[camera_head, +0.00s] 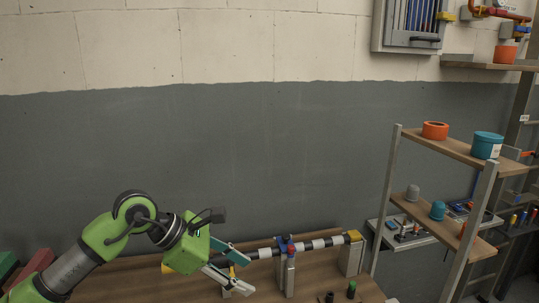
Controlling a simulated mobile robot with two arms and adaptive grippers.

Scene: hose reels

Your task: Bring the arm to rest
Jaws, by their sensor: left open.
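My left arm (75,265) comes in from the lower left, bent at a green and black wrist. My left gripper (244,276) is open, its two fingers spread toward the right, above or beside the wooden workbench (325,283). Nothing clearly sits between the fingers. A black-and-white striped bar (312,245) runs behind and to the right of the gripper, with a blue clamp (285,244) around its middle and a yellow right end (353,236). Whether a finger touches the bar I cannot tell. My right gripper is not in view.
Small dark and green pieces (351,290) stand at the bench's front. The wall (200,130) behind my arm is bare.

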